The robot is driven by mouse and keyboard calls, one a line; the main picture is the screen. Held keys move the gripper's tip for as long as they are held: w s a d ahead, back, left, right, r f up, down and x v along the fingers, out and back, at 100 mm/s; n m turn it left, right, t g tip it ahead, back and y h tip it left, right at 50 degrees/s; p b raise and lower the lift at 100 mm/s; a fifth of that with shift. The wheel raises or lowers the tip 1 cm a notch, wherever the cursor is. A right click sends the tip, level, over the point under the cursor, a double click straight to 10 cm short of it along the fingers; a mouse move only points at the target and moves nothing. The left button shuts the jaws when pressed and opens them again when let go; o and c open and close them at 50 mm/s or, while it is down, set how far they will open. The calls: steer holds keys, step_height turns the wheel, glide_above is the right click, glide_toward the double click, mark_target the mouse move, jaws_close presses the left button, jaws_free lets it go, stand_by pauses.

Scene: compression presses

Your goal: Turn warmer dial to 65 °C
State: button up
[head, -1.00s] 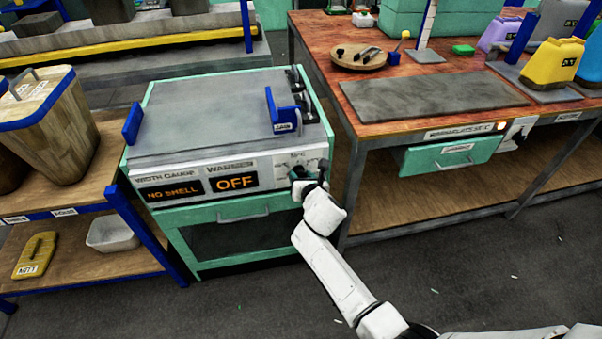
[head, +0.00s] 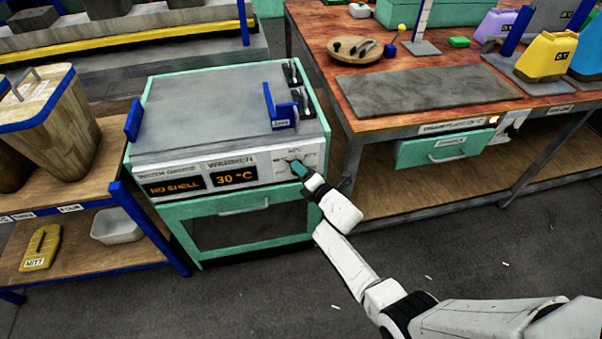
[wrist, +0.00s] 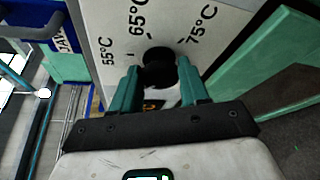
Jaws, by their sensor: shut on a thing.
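The warmer (head: 230,105) is a teal-framed unit with a grey top and a white front panel. Its warmer display (head: 234,177) reads 30 °C in orange. The black warmer dial (wrist: 159,60) sits on the panel, with 55 °C, 65 °C and 75 °C printed around it in the wrist view. The 65 °C mark (wrist: 137,18) is above and slightly left of the dial. My gripper (wrist: 158,80) has its teal fingers on both sides of the dial, shut on it. In the head view my gripper (head: 298,169) meets the panel's right part. The dial's pointer cannot be made out.
A width gauge display (head: 174,186) reads NO SHELL. A teal oven-like door with a handle (head: 243,210) is below the panel. A wooden workbench (head: 375,125) stands close on the right, and a blue-edged shelf (head: 110,192) on the left. The floor in front is clear apart from small scraps.

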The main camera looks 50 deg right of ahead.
steer(key=m+t+h+b, duration=0.1)
steer(key=m+h+b, duration=0.2)
steer(key=m+b, duration=0.2)
steer(key=f+m+t+h+b, duration=0.1)
steer(key=m+b, duration=0.4)
steer(key=m, duration=0.7)
steer(key=m+t+h+b, duration=0.1)
steer(key=m+h+b, duration=0.3)
steer(key=m, duration=0.5)
steer(key=shift+w+a+f+h+b, duration=0.25)
steer(key=shift+a+f+h+b, duration=0.1)
steer(key=shift+b, duration=0.35)
steer(key=shift+m, duration=0.3)
steer(key=o, duration=1)
steer(key=shift+r, duration=0.1)
